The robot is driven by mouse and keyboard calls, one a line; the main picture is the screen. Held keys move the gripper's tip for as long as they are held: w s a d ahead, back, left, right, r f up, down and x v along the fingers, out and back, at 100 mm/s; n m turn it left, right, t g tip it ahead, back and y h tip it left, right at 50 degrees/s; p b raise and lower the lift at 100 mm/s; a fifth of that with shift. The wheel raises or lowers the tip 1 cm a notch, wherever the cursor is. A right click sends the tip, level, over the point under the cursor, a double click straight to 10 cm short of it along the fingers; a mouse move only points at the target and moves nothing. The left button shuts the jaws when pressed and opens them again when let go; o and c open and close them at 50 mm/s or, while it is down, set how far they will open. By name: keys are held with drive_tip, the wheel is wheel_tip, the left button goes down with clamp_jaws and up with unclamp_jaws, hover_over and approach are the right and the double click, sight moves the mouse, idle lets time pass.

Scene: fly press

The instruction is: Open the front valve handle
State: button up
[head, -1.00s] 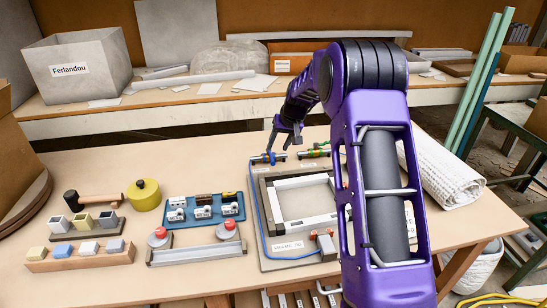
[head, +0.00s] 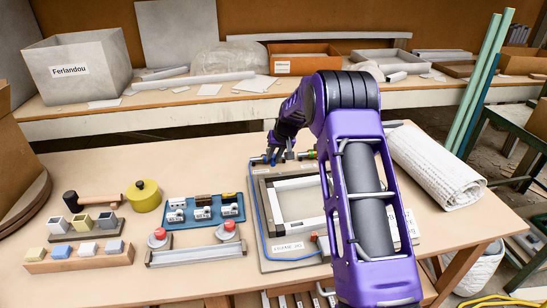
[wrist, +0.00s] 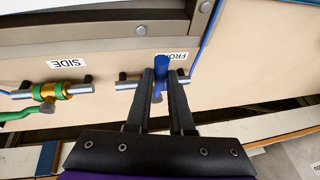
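The front valve (wrist: 125,83) is a short grey pipe with blue parts, beside a label partly reading "FRONT" in the wrist view. Its blue handle (wrist: 161,62) stands between my fingertips and fills the narrow gap between them. My gripper (wrist: 160,78) appears shut on this handle; the fingers hide part of the valve. In the head view my gripper (head: 279,158) is down at the valve, at the far left corner of the press panel. The side valve (wrist: 52,91), yellow and green with grey pipe ends, lies to the left in the wrist view, near a "SIDE" label.
A framed grey panel (head: 263,222) lies below the valves, with a blue hose (head: 262,232) along its left edge. A rolled white mat (head: 432,165) lies to the right. Blue tray (head: 204,221), yellow pot (head: 146,195) and mallet (head: 93,198) stand at left. The table's back left is clear.

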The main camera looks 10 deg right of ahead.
clamp_jaws()
idle(0.9)
